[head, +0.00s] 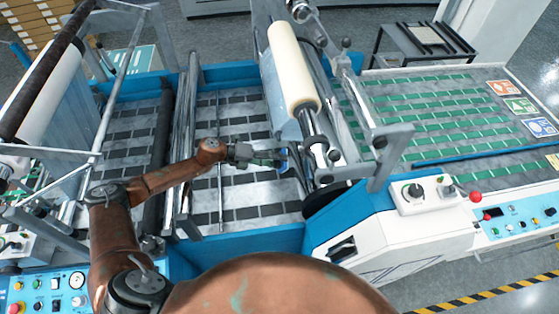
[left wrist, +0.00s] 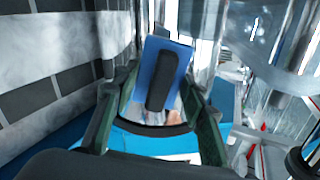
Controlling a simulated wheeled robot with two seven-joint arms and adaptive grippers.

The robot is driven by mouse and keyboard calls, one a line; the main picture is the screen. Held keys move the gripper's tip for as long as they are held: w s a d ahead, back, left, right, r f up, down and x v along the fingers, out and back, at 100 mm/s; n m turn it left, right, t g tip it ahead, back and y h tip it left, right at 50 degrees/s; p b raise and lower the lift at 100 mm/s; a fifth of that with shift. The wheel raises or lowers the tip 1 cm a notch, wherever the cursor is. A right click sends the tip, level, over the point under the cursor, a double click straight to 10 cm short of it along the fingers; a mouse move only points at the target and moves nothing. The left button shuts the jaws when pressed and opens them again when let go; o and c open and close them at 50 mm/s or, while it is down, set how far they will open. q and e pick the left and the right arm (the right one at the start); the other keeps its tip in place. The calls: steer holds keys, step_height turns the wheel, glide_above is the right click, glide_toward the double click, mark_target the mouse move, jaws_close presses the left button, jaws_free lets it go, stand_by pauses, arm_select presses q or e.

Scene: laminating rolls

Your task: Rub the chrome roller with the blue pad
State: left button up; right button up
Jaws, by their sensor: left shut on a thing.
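My left gripper (head: 262,157) reaches in from the left over the machine bed and is shut on the blue pad (head: 284,160). In the left wrist view the blue pad (left wrist: 176,55) stands between the fingers (left wrist: 160,92), with its dark grip (left wrist: 161,82) facing me. A shiny chrome roller (head: 292,136) runs beside the pad, below the cream roll. In the left wrist view a shiny upright surface (left wrist: 208,45) lies just right of the pad. I cannot tell whether the pad touches it. My right gripper is out of view.
The cream roll (head: 292,70) hangs above and right of my gripper. A metal bracket (head: 385,145) and white control housing (head: 412,225) stand right. The slatted bed (head: 240,205) below my gripper is clear.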

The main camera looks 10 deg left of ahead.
arm_select(q)
steer(key=v, duration=0.3)
steer(key=shift+p, duration=0.35)
steer(key=shift+d, duration=0.15)
stand_by(0.4)
steer(key=shift+b+x, duration=1.05)
steer(key=shift+x, duration=2.5)
steer(key=shift+b+x, duration=0.35)
steer(key=shift+x, duration=0.6)
steer(key=shift+s, duration=0.25)
